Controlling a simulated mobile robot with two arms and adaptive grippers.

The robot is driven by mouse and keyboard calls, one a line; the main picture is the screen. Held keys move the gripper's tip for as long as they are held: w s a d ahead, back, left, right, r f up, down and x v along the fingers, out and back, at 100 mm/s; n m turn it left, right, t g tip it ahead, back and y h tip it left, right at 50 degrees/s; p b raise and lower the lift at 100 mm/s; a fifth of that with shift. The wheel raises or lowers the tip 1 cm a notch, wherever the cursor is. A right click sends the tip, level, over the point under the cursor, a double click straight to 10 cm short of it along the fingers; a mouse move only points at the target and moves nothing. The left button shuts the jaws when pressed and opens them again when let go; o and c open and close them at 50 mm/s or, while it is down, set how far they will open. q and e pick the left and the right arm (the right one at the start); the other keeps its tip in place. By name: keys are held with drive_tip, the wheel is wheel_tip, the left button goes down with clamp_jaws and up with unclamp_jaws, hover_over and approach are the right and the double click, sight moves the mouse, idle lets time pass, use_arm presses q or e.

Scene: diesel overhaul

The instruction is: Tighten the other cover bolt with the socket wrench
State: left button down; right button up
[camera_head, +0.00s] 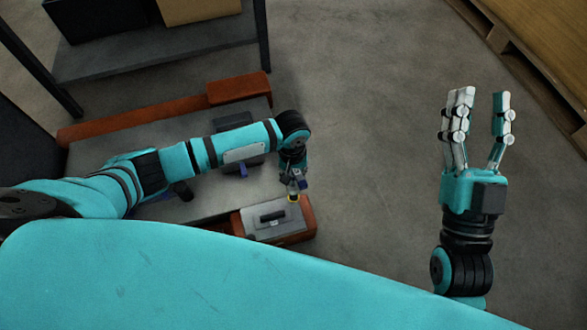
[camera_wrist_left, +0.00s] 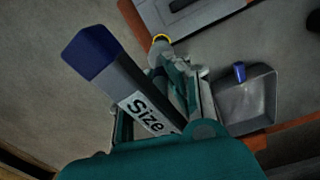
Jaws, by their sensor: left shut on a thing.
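My left gripper (camera_head: 293,172) is shut on the socket wrench (camera_wrist_left: 95,60), which has a dark blue end and a "Size" label. In the left wrist view the left gripper (camera_wrist_left: 180,95) has a yellow ring (camera_wrist_left: 161,38) just beyond its fingers. In the head view that ring is at the right edge of the grey cover (camera_head: 252,222), which has a dark handle. Whether the wrench sits on a bolt cannot be told; the bolt is hidden. My right gripper (camera_head: 483,115) is open and empty, fingers up, over bare floor at the right.
The cover lies on an orange block (camera_head: 297,236) at the end of a grey bench top (camera_head: 190,207). A grey tray (camera_wrist_left: 245,105) with a small blue piece (camera_wrist_left: 239,72) is beside the left gripper. A dark shelf (camera_head: 160,48) stands behind. A wooden pallet (camera_head: 540,65) lies far right.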

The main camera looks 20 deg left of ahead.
sight(294, 181)
use_arm(q)
drive_tip(key=shift+n+p, duration=1)
drive_tip(key=shift+p, duration=0.25)
drive_tip(key=shift+f+n+p, duration=0.2)
drive_tip(key=shift+n+p, duration=1)
use_arm(e)
drive_tip(key=s+d+f+g+h, duration=0.1)
drive_tip(key=d+f+g+h, duration=0.1)
drive_tip(key=f+g, duration=0.65)
drive_tip(key=d+f+g+h, duration=0.15)
drive_tip(key=f+g, duration=0.35)
drive_tip(key=f, duration=0.6)
use_arm(q)
wheel_tip(294, 181, down, 3)
drive_tip(key=shift+f+b, duration=0.1)
drive_tip(key=shift+b, duration=0.5)
drive_tip(key=shift+f, duration=0.1)
use_arm(e)
drive_tip(key=r, duration=0.1)
drive_tip(key=w+a+r+t, duration=0.1)
drive_tip(key=w+r+t, duration=0.1)
drive_tip(key=shift+w+a+r+t, duration=0.15)
drive_tip(key=shift+a+t, duration=0.1)
